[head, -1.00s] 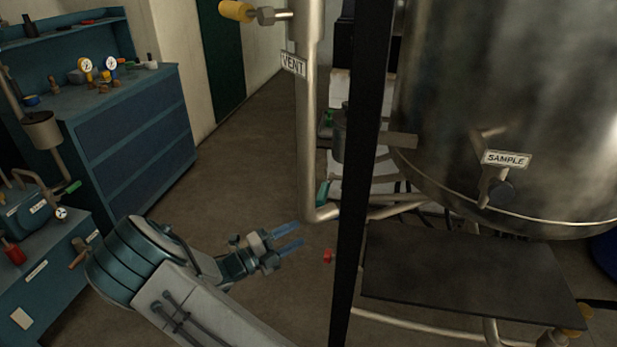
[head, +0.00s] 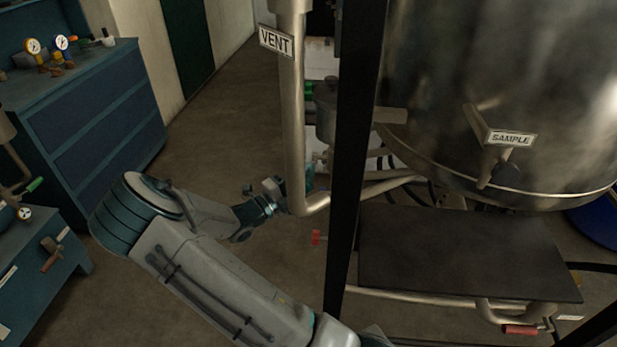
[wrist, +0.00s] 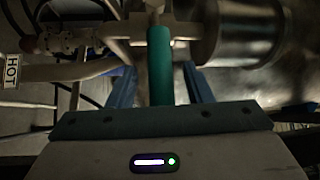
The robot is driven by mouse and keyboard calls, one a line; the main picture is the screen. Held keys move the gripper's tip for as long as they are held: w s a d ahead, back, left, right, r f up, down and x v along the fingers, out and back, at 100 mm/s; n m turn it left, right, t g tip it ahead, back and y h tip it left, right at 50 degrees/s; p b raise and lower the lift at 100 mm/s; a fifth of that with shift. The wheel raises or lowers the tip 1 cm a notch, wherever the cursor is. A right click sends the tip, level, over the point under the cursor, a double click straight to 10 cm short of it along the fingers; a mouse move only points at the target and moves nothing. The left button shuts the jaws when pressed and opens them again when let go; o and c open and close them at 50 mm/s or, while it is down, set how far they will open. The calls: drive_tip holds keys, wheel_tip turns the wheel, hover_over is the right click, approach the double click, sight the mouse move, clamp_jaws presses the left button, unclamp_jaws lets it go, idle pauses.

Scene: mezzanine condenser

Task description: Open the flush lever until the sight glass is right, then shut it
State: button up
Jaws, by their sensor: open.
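A teal lever handle (wrist: 160,65) stands upright in the middle of the wrist view, between the two blue fingers of my open gripper (wrist: 160,88). The fingers lie on either side of it with a gap. I cannot tell whether either touches it. No label on this lever is readable. In the head view my gripper (head: 303,182) reaches behind the vertical vent pipe (head: 292,130), which hides part of the fingers and the handle. I cannot make out the sight glass in either view.
A black post (head: 352,150) stands right of my gripper. The large steel tank (head: 450,90) and a dark plate (head: 460,252) are beyond it. A blue cabinet (head: 95,110) is at left, with open floor between.

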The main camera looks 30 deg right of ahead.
drive_tip(key=shift+x, duration=1.15)
clamp_jaws()
